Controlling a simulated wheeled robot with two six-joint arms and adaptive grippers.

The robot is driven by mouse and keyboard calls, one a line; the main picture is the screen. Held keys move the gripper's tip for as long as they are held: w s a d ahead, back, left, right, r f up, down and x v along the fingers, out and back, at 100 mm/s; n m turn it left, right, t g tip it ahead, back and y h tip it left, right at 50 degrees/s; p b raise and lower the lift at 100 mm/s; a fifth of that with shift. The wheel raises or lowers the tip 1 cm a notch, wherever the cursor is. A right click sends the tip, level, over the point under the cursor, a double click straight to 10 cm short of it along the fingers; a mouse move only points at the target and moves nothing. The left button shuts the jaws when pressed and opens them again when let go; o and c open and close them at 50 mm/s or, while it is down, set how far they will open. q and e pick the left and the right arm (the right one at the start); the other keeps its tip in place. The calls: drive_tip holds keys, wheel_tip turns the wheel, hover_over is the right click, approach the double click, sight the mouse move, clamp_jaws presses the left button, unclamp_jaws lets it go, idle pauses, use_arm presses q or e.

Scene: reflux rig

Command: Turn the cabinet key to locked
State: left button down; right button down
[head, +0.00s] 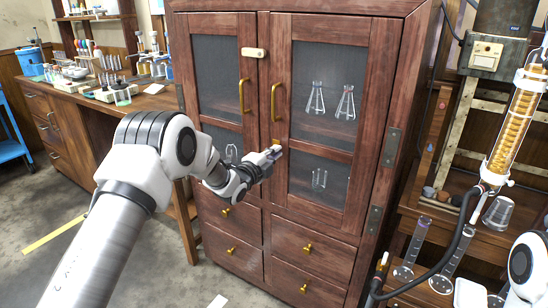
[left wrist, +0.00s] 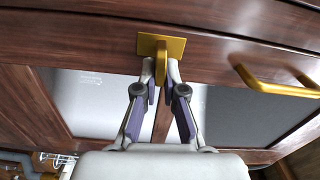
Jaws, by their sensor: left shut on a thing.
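The dark wooden cabinet (head: 278,190) has two glazed doors, both closed. A brass key with its square plate (left wrist: 148,44) is on the door frame, and in the head view the plate (head: 277,142) shows just above my gripper. My left gripper (head: 274,152) is at the key, below the right door's handle. In the left wrist view its fingertips (left wrist: 161,70) are shut on the brass key, one on each side. The fingers partly hide the key, so its exact turn is hard to tell. My right gripper is not in view; only part of my right arm shows.
Two brass door handles (head: 275,102) stand out above the key; one handle also shows in the left wrist view (left wrist: 270,84). Drawers with brass knobs (head: 308,248) are below. A cluttered bench (head: 150,98) is left, glassware and a reflux column (head: 514,125) right.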

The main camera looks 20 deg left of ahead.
use_arm(q)
drive_tip(key=shift+f+m, duration=0.2)
drive_tip(key=shift+m, duration=0.3)
drive_tip(key=shift+b, duration=0.3)
drive_tip(key=c, duration=1.3)
unclamp_jaws()
drive_tip(key=shift+o, duration=0.2)
drive_tip(key=shift+s, duration=0.1)
drive_tip(key=v, duration=1.1)
drive_tip(key=shift+s+a, duration=0.2)
drive_tip(key=shift+s, duration=0.2)
